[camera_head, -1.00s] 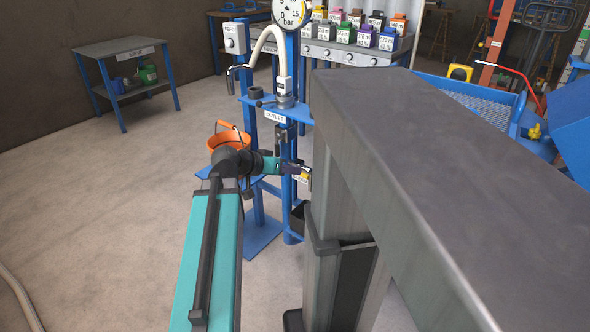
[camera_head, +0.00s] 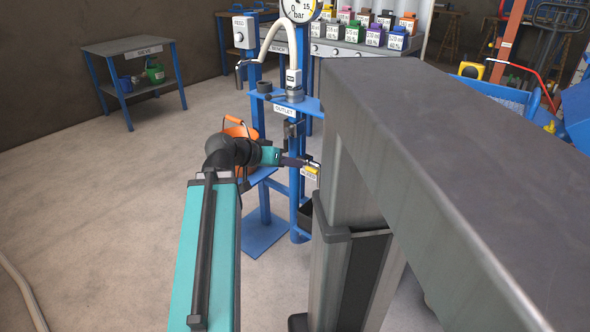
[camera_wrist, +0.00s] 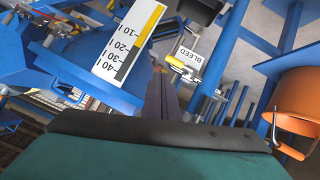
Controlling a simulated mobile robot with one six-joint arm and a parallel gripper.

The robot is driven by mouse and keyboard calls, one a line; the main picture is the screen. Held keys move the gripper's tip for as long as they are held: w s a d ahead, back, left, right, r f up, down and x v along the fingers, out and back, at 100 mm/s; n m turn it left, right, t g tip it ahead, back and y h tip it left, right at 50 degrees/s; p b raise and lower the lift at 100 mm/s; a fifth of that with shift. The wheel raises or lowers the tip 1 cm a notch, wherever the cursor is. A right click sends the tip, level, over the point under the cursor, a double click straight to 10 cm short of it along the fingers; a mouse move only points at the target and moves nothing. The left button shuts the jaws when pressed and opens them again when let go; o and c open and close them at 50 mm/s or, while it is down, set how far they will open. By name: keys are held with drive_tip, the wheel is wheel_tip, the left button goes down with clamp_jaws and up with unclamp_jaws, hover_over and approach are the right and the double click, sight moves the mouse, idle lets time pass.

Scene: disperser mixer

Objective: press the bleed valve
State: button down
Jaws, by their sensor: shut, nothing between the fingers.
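A white tag reading BLEED (camera_wrist: 187,58) shows in the wrist view, beside a small metal fitting with a yellow edge (camera_wrist: 179,65) that looks like the bleed valve. My gripper (camera_wrist: 161,88) is shut and empty, its dark fingers pointing at the fitting from just below in the picture. I cannot tell whether they touch it. In the head view my gripper (camera_head: 309,163) reaches right, past the blue stand's post (camera_head: 297,190), with a small yellow-and-white piece (camera_head: 311,172) at its tip. The valve itself is too small to make out there.
A white scale card (camera_wrist: 128,42) stands left of the fingers. The OUTLET shelf (camera_head: 307,106) is above. Open floor (camera_head: 100,200) lies left.

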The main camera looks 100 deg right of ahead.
drive_tip(key=shift+w+a+r+b, duration=0.1)
drive_tip(key=shift+w+a+b, duration=0.2)
drive_tip(key=shift+b, duration=0.65)
drive_tip(key=shift+w+r, duration=0.1)
